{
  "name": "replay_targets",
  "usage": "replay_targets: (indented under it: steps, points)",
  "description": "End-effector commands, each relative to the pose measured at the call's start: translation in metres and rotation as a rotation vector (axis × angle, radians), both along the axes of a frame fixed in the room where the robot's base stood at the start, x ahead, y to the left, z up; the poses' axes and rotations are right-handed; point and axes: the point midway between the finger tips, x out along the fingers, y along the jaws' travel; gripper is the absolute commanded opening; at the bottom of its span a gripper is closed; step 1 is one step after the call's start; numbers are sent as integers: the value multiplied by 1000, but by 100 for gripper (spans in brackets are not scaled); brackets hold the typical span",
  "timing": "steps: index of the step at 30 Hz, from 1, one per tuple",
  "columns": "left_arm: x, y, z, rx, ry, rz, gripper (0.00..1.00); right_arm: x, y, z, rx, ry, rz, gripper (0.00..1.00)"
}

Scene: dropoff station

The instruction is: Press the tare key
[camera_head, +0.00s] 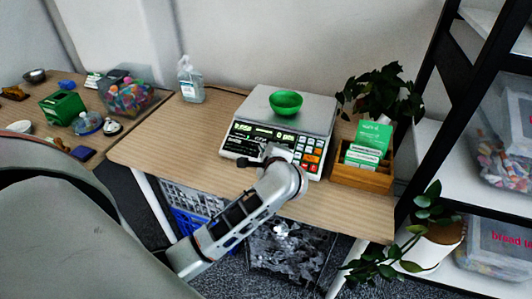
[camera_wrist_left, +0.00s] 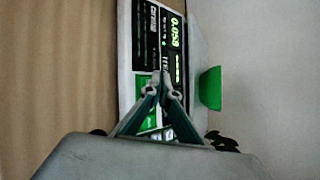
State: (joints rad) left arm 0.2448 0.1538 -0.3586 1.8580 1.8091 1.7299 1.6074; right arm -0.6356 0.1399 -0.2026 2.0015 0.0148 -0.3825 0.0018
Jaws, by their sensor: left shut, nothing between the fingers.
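A white countertop scale (camera_head: 318,112) stands on the wooden table, with a small green bowl (camera_head: 285,103) on its plate. Its front panel has a lit green display (camera_head: 255,132) and a keypad (camera_head: 309,151) with orange, green and pale keys. Key labels are too small to read, so I cannot tell which is tare. My left gripper (camera_head: 268,150) is shut and empty in front of the panel, left of the keypad. In the left wrist view its closed fingertips (camera_wrist_left: 162,80) overlap the panel beside the display (camera_wrist_left: 176,45); I cannot tell if they touch. The bowl (camera_wrist_left: 208,88) shows to their right.
A wooden holder with green cards (camera_head: 362,170) and a plant (camera_head: 385,95) stand right of the scale. A clear bottle (camera_head: 190,80) stands at the back left. The table (camera_head: 170,140) left of the scale is clear. A black-framed shelf (camera_head: 450,75) rises at right.

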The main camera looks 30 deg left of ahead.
Motion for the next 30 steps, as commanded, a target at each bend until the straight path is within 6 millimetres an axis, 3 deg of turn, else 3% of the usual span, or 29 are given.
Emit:
replay_targets:
  steps: [30]
  points:
    - [0,0,-1,0,1,0,0,-4,2,-4,2,10,3,40]
